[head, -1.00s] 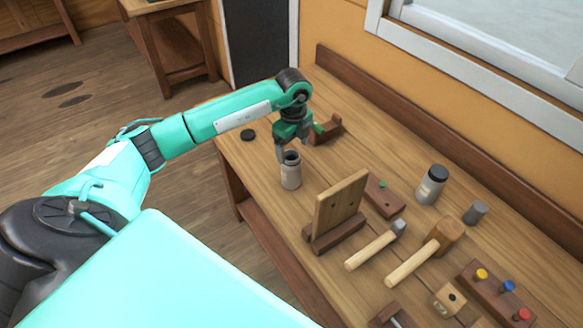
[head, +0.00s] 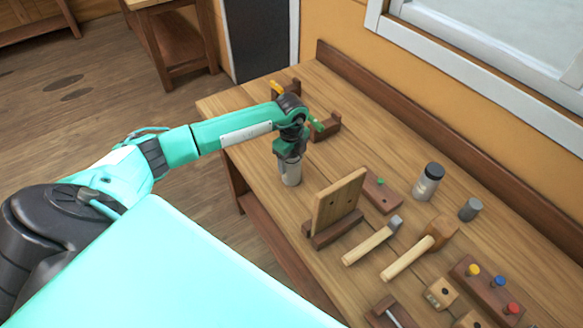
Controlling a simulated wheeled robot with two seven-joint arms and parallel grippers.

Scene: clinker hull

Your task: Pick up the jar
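A pale grey-beige jar (head: 290,173) stands upright on the wooden workbench (head: 330,90), near its left edge. My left gripper (head: 289,157) is directly over it, pointing down, with its fingers at the jar's upper part. The fingers and the jar's mouth are mostly hidden, so I cannot tell whether they press on the jar. A second jar (head: 427,185), with a black lid, stands farther right on the bench. My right gripper is not in view.
An upright wooden board (head: 338,202) on a base stands just right of the jar. A wooden holder (head: 325,128) is behind my gripper.

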